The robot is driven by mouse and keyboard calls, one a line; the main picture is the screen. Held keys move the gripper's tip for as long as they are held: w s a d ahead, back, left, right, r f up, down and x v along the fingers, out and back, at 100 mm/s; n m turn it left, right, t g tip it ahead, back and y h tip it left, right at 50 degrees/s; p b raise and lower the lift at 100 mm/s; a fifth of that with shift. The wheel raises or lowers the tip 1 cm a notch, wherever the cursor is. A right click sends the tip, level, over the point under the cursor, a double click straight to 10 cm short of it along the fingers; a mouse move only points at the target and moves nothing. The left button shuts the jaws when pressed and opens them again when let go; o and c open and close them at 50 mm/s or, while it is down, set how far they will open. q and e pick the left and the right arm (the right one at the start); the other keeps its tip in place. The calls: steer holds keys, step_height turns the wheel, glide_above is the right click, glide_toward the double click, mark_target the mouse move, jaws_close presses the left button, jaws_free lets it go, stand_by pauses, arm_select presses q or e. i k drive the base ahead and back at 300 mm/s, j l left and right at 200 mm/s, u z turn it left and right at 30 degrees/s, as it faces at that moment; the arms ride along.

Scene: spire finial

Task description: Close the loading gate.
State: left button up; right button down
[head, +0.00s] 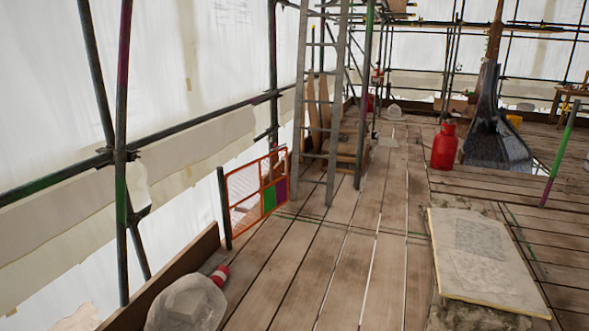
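The loading gate (243,188) is an orange-framed mesh panel with a green and a purple patch, left of centre in the head view. It stands upright beside a dark post (225,208) at the left edge of the plank deck. Pale sheeting shows through its mesh. Its far end is near the foot of the ladder (300,95). I cannot tell whether it is latched or stands at an angle to the edge. Neither of my grippers is in view.
A toe board (185,268) runs along the near left edge, with a wrapped bundle (187,305) and a red-and-white roll (220,275) beside it. The middle planks (335,245) are clear.

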mark_target(282, 187)
steer(key=i, duration=4.4)
steer(key=i+u, duration=0.15)
steer(key=i, duration=0.35)
steer(key=i+l+u, duration=0.2)
steer(key=i, duration=0.3)
steer(key=i+l+u, duration=0.15)
steer(key=i, duration=0.35)
